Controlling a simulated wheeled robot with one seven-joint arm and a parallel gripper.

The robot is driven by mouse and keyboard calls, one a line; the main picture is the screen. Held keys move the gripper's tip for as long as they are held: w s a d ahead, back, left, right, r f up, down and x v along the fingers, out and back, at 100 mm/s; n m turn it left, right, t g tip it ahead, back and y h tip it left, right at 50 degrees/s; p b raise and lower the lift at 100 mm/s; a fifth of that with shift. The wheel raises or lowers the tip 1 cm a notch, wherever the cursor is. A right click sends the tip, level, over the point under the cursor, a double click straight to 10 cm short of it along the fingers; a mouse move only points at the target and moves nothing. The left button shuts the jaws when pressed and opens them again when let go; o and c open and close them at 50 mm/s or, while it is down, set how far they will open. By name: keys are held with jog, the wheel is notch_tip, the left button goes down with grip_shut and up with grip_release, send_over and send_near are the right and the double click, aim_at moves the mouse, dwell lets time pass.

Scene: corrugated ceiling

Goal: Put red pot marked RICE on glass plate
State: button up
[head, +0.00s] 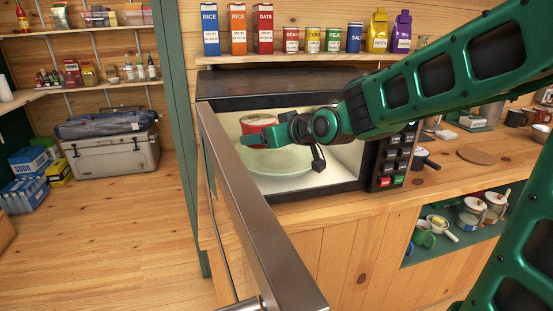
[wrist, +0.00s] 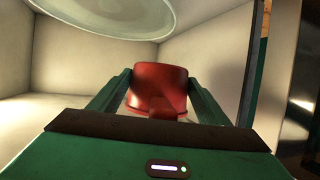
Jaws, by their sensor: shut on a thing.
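The red pot (head: 262,122) is in the lit microwave, towards the left of its opening in the head view. My gripper (head: 250,138) reaches in from the right and is shut on the pot; in the wrist view the red pot (wrist: 158,88) sits between both green fingers (wrist: 160,92). The glass plate (head: 285,170) lies inside the microwave, below the pot in the head view. The plate (wrist: 100,14) also shows at the top left of the wrist view. I cannot tell whether pot and plate touch. No RICE lettering is readable on the pot.
The open microwave door (head: 262,215) stands out towards me, left of my arm. The microwave's control panel (head: 393,155) is right of the opening. A shelf of boxes, cans and bags (head: 300,52) runs above. The wooden counter (head: 450,165) extends right, with mugs farther along.

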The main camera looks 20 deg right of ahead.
jog(key=shift+a, duration=0.2)
jog(key=shift+w+d+f, duration=0.2)
jog(key=shift+w, duration=0.05)
send_over(281, 164)
notch_tip(281, 164, down, 7)
jog(key=shift+w+r, duration=0.1)
jog(key=shift+r, duration=0.1)
jog(key=shift+f, duration=1.95)
jog(key=shift+f, duration=0.15)
jog(key=o, duration=1.3)
